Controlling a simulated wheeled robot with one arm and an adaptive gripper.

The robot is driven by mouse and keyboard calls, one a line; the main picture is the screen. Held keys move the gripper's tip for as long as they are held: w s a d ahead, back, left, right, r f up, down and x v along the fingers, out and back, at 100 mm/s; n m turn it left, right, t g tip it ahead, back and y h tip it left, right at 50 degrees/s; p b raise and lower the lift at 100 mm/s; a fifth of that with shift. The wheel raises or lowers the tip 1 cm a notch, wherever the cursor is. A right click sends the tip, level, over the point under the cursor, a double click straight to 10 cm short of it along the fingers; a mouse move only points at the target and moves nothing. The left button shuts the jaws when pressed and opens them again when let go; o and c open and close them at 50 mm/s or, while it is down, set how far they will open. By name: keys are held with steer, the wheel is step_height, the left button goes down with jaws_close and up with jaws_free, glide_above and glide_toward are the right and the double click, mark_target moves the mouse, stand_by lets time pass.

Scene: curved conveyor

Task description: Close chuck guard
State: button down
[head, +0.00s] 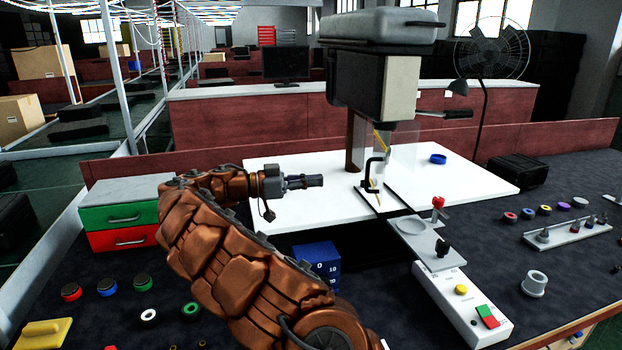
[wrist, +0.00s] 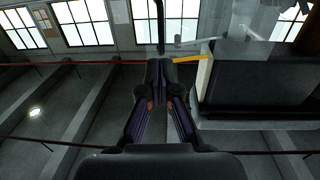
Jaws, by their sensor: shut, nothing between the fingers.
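The drill press (head: 375,70) stands on a white board, its dark head above a small table. The clear chuck guard (head: 404,158) hangs below the head as see-through panels beside the chuck. Its exact swing position is hard to tell. A yellow strip (head: 381,141) shows under the head, and a yellow piece (wrist: 187,59) shows beside the head in the wrist view. My gripper (head: 322,181) is shut and empty, left of the guard and apart from it, pointing right. In the wrist view my gripper (wrist: 160,66) has its fingertips together, left of the dark press head (wrist: 255,85).
A green and red drawer box (head: 122,225) and a blue box (head: 317,262) stand near my arm. The control panel (head: 463,300) lies in front of the press. A lamp (head: 470,90) stands behind. The white board (head: 285,215) has free room left of the press.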

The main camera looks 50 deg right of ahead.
mark_target(366, 178)
steer(key=p+x, duration=0.3)
steer(key=x, duration=0.7)
steer(key=shift+s+d+p, duration=0.2)
steer(key=shift+d+p, duration=0.1)
steer(key=shift+p, duration=0.1)
steer(key=shift+s+f+b, duration=0.1)
steer(key=shift+s+b, duration=0.05)
steer(key=shift+b, duration=0.3)
